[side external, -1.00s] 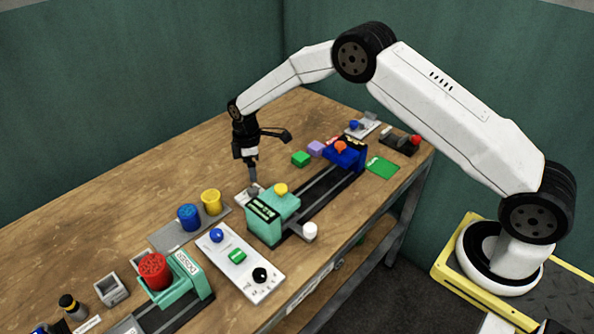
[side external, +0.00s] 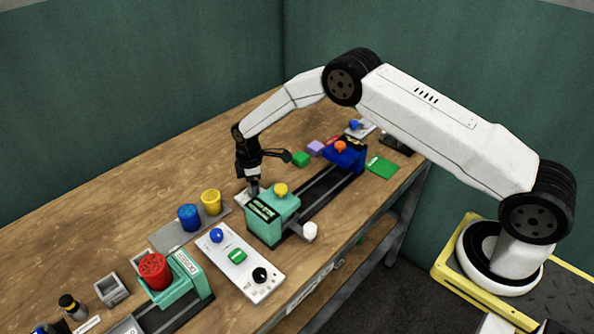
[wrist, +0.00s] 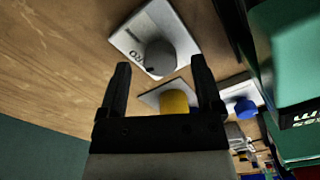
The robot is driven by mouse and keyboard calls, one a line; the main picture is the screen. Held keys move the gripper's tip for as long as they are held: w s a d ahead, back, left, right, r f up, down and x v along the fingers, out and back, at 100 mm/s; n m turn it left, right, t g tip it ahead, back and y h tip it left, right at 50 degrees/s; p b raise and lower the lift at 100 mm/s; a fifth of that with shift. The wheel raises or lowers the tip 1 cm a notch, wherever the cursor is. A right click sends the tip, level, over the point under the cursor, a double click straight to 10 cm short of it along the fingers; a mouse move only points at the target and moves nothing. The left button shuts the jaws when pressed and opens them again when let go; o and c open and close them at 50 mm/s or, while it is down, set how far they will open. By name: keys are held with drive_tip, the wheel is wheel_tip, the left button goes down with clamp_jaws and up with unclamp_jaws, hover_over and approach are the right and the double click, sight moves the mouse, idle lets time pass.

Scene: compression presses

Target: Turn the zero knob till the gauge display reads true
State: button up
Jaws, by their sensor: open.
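The zero knob (wrist: 160,57) is a grey round knob on a small white plate (wrist: 135,32) with partly visible lettering. In the wrist view it lies between and just beyond the tips of my gripper (wrist: 161,68), which is open with a finger on each side. In the side view my gripper (side external: 253,190) points down over the plate behind the teal press (side external: 283,207) and mostly hides the knob. The gauge display (side external: 264,208) is a dark panel with light digits on the press's front, too small to read. I cannot tell whether the fingers touch the knob.
A grey tray (side external: 168,236) holds a blue cylinder (side external: 188,217) and a yellow cylinder (side external: 211,202). A white control panel (side external: 262,272) lies in front. The wood behind my gripper is clear.

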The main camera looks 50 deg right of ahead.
drive_tip(key=shift+f, duration=0.65)
clamp_jaws()
drive_tip(key=shift+m, duration=1.5)
unclamp_jaws()
